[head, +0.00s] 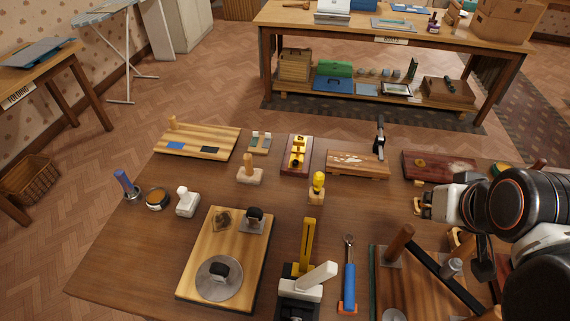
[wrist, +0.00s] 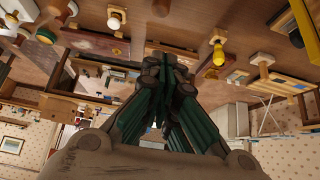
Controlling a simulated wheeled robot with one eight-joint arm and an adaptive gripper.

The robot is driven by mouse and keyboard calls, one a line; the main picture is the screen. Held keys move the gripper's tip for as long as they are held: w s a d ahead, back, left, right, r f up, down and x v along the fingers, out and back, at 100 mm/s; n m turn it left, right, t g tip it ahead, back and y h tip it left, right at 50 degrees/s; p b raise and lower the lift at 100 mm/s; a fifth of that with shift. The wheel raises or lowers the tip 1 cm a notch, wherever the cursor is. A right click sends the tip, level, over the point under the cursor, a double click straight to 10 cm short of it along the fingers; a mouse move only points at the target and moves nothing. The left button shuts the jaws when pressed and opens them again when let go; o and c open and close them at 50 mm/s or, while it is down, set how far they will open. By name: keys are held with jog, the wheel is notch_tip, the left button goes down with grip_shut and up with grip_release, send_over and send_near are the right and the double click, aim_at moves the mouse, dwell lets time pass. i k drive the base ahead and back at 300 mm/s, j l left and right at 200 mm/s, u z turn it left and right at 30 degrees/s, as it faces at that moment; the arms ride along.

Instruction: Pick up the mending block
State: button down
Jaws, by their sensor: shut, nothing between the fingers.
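I cannot tell for sure which thing is the mending block. Several small handled blocks stand upright on the brown worktable (head: 140,245). One is pale wood with a wooden peg (head: 249,175). One is white with a rounded knob (head: 187,203). One has a yellow bulb-shaped knob (head: 317,187), which also shows in the wrist view (wrist: 218,55). My gripper (wrist: 168,62) shows dark green fingers drawn together with nothing between them, apart from the blocks. In the head view my arm reaches in from the right, and its fingers cannot be made out clearly.
A board with a round metal plate (head: 219,278), a yellow-armed tool (head: 308,245), a blue-handled tool (head: 349,280) and a hammer-like tool (head: 425,260) crowd the front. Boards (head: 197,143) line the far edge. Another table (head: 355,40) stands beyond. Bare tabletop lies mid-table.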

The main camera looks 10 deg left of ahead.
aim_at(248, 175)
jog(key=j, duration=2.2)
